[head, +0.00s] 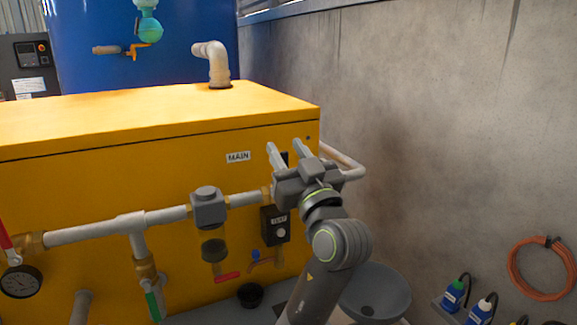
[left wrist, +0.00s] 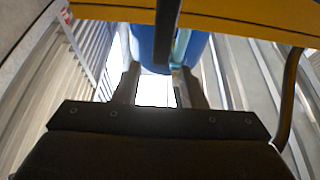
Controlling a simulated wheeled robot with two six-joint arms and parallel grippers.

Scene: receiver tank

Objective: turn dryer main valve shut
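The yellow dryer cabinet (head: 120,185) carries a white MAIN label (head: 238,157) on its front. My left gripper (head: 286,150) is just right of this label, in front of the pipe (head: 245,198), and hides the pipe's run there. Its two fingers stand apart and point up towards the cabinet. A small dark piece (head: 284,158) shows between them. In the left wrist view a dark bar (left wrist: 168,28) comes down between the spread fingers (left wrist: 160,88), with gaps on both sides. I cannot tell whether it is the main valve's handle. My right gripper is not in view.
Left are a red-lever valve (head: 5,236), gauge (head: 20,282) and green lever (head: 153,305). Below the pipe are a TEST box (head: 276,226) and red handle (head: 228,277). A grey bowl (head: 378,300) stands beside my arm. The concrete wall (head: 440,120) is at right.

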